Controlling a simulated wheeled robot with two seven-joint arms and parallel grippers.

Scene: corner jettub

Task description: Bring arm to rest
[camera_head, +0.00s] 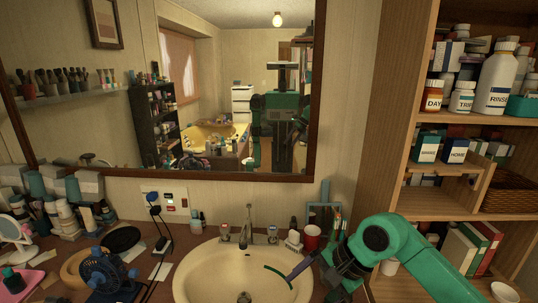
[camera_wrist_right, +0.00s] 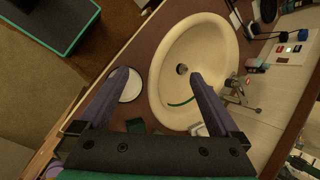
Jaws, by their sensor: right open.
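My right arm comes in from the right in the head view, and its gripper (camera_head: 297,270) is over the right side of the sink (camera_head: 205,270). In the right wrist view the gripper (camera_wrist_right: 158,75) has its two fingers wide apart, with nothing between them. The cream oval sink (camera_wrist_right: 208,50) lies below and beyond the fingers. A thin green curved strip (camera_wrist_right: 182,104) is in the basin, and it also shows in the head view (camera_head: 277,275). My left gripper is not in view.
A faucet (camera_head: 248,236) and a red cup (camera_head: 311,237) stand behind the sink. A small blue fan (camera_head: 103,272) is at left. A wooden shelf (camera_head: 395,100) with bottles rises at right. A white round item (camera_wrist_right: 131,88) lies on the counter.

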